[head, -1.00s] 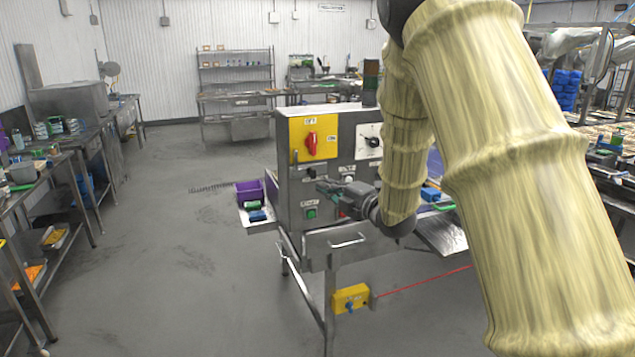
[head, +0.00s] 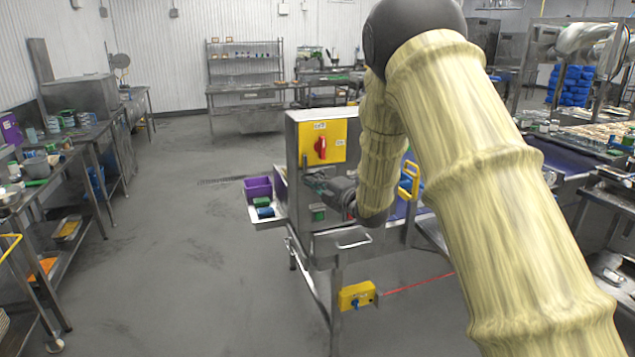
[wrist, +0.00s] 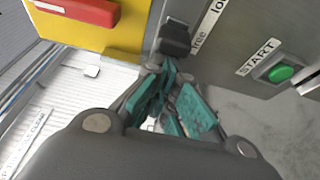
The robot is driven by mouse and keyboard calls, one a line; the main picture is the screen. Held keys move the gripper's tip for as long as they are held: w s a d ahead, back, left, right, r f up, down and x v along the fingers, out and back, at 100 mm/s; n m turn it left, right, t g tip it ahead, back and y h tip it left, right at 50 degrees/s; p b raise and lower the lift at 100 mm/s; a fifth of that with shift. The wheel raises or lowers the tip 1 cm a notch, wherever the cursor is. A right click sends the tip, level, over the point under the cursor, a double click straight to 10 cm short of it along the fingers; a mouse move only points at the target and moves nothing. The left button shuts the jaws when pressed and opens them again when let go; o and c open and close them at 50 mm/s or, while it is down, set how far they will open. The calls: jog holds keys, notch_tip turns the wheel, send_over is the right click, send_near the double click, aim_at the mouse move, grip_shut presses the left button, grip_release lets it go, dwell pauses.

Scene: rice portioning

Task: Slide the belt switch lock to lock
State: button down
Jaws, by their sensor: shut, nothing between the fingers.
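The belt switch lock appears as a black sliding block (wrist: 175,38) beside the yellow switch plate (wrist: 110,37) in the wrist view. It sits next to the word "free"; a partly cut-off label starting "lo" is farther up and right. My gripper (wrist: 165,88) is shut and empty, its teal-padded fingers just below the block; I cannot tell whether they touch it. The red switch handle (wrist: 80,10) is at the upper left. In the head view, my gripper (head: 316,182) is in front of the cabinet, below the yellow plate (head: 338,135) with the red handle (head: 320,147).
A green START button (wrist: 280,73) is right of the fingers. A purple bin (head: 257,188) stands on a side tray left of the cabinet. A yellow box (head: 356,296) hangs on the leg below. Open floor lies to the left.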

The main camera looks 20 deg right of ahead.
jog(key=d+b, duration=0.2)
jog(key=d, duration=0.2)
jog(key=shift+r, duration=0.1)
jog(key=shift+d, duration=0.1)
dwell(0.4)
